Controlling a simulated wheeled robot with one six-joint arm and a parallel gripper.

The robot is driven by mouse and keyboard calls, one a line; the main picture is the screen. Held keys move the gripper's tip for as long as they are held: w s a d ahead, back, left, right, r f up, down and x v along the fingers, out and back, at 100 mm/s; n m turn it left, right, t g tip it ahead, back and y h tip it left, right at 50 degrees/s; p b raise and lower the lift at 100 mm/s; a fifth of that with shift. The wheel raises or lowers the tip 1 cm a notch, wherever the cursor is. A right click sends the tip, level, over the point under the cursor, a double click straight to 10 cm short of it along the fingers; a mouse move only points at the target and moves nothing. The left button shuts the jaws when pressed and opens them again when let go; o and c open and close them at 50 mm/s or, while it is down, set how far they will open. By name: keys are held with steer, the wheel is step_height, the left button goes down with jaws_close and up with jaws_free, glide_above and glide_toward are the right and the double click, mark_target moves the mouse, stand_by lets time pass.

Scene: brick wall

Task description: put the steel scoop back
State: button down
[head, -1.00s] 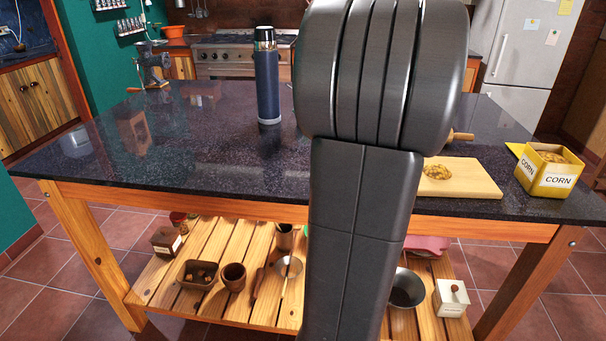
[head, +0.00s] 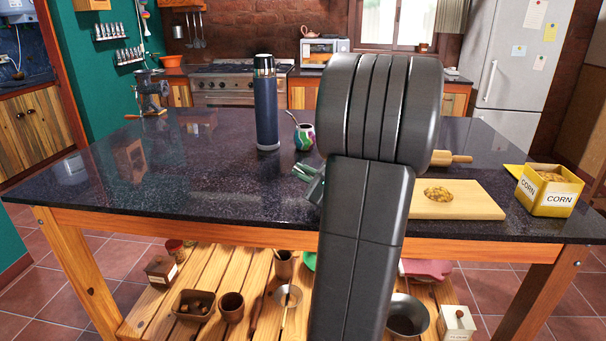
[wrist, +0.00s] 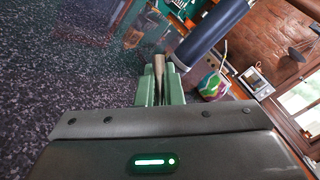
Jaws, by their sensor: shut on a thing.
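My gripper (head: 308,180) has green fingers and is held above the dark counter, left of my arm in the head view. In the wrist view its fingers (wrist: 160,88) are shut on a narrow brownish piece (wrist: 160,66), which I take to be part of the steel scoop. The rest of it is hidden, and no bowl of a scoop shows clearly. A yellow box marked CORN (head: 548,201) stands on the counter at the right. Left of it, a wooden board (head: 478,205) carries a small heap of corn.
A blue flask (head: 266,115) and a colourful cup with a straw (head: 304,138) stand behind my gripper. A rolling pin (head: 455,158) lies behind the board. A grinder (head: 150,92) is at the left. The counter's left middle is clear. Pots and boxes fill the shelf (head: 215,262) below.

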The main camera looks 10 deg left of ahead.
steer(key=shift+f, duration=0.15)
steer(key=c, duration=1.6)
jaws_free()
steer(key=shift+o, duration=0.2)
steer(key=shift+r, duration=0.3)
steer(key=v, duration=1.2)
steer(key=shift+s, duration=0.1)
